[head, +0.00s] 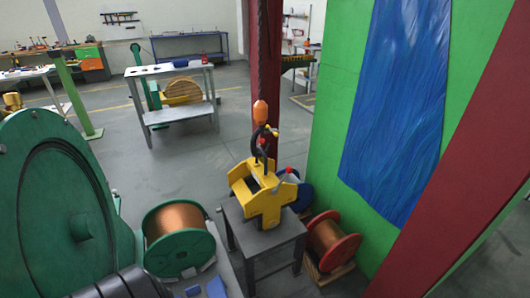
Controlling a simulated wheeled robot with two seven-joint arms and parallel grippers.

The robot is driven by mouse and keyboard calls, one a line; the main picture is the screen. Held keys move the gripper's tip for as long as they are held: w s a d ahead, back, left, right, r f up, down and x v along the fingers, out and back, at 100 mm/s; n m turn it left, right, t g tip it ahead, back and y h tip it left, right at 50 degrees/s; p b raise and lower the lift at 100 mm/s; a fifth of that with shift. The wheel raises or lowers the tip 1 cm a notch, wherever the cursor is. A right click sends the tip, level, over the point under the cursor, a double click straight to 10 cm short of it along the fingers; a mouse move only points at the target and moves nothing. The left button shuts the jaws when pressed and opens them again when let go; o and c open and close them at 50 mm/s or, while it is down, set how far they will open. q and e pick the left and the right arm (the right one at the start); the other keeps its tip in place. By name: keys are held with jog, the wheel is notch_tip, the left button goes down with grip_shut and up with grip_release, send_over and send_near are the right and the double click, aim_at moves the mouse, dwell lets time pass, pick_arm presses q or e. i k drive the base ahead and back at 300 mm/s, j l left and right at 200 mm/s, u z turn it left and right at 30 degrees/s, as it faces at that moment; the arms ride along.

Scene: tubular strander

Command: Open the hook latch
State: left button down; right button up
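A dark crane hook (261,143) hangs under an orange block (260,112) in the middle of the head view. Its lower end is at the top of a yellow lifting frame (270,202), which stands on a small grey table. A small piece at the hook's right side may be the latch; it is too small to tell whether it is open or shut. Whether the hook is engaged with the yellow frame cannot be told. Neither of my grippers is in view.
A large green machine disc (50,200) fills the left. A dark red column (267,60) rises behind the hook. Open floor lies left of the column.

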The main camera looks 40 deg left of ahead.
aim_at(276, 131)
jog(key=i+l+u, duration=0.25)
jog(key=u, duration=0.15)
jog(key=i+l+u, duration=0.2)
jog(key=l+u, duration=0.2)
jog(key=i+l+u, duration=0.1)
jog(key=l+u, duration=0.25)
jog(key=l, duration=0.1)
